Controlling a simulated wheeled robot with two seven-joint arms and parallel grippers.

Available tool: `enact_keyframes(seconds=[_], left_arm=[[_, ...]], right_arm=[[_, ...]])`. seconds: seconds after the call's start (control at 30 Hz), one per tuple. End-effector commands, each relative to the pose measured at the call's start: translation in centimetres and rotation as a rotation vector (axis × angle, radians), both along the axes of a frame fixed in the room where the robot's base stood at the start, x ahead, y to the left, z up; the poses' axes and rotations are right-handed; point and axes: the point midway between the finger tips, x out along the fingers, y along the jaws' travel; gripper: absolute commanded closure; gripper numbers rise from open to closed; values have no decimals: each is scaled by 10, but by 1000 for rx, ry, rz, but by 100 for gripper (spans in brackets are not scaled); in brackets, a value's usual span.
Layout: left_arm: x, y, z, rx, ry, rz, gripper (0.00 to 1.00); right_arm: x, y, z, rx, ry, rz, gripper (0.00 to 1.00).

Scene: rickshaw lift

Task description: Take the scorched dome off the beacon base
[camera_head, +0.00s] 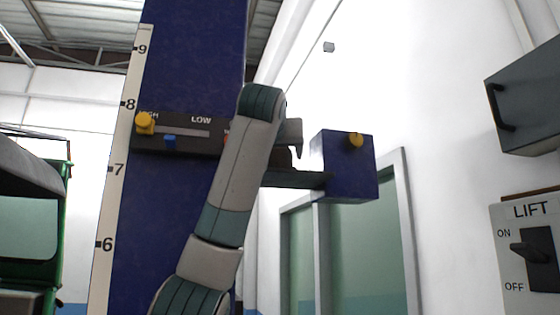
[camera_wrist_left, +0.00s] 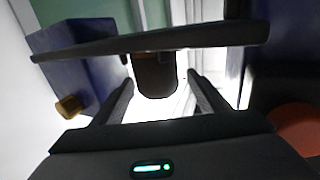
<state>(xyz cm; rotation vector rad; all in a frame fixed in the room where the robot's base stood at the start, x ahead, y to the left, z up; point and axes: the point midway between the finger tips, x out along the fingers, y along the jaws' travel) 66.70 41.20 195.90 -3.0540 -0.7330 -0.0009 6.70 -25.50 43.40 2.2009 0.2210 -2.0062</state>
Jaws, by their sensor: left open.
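A dark brown, rounded dome (camera_wrist_left: 154,78) shows in the left wrist view, against a dark flat bracket (camera_wrist_left: 200,38). My left gripper (camera_wrist_left: 160,88) is open, with one finger on each side of the dome in the picture and light gaps between. In the head view the left gripper (camera_head: 294,138) is at the bracket (camera_head: 310,180), mostly behind my forearm. Only a dark bit of the dome (camera_head: 284,158) shows there. I cannot make out the beacon base apart from the bracket. My right gripper is not in view.
A blue box (camera_head: 345,168) with a yellow knob (camera_head: 356,140) ends the bracket. A blue column (camera_head: 190,60) carries a HIGH/LOW slider panel (camera_head: 185,146). A LIFT switch (camera_head: 530,250) and a dark handled box (camera_head: 530,100) are at right. A green vehicle (camera_head: 35,220) stands left.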

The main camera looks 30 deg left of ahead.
Motion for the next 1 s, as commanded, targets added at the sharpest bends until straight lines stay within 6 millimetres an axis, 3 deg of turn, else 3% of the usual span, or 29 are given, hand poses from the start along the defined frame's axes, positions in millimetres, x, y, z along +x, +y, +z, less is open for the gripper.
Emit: enact_keyframes(seconds=[0.4, 1.0], left_arm=[[35, 15, -1, -1, 3, 2, 32], [43, 19, -5, -1, 0, 1, 32]], right_arm=[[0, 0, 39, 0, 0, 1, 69], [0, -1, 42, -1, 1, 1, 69]])
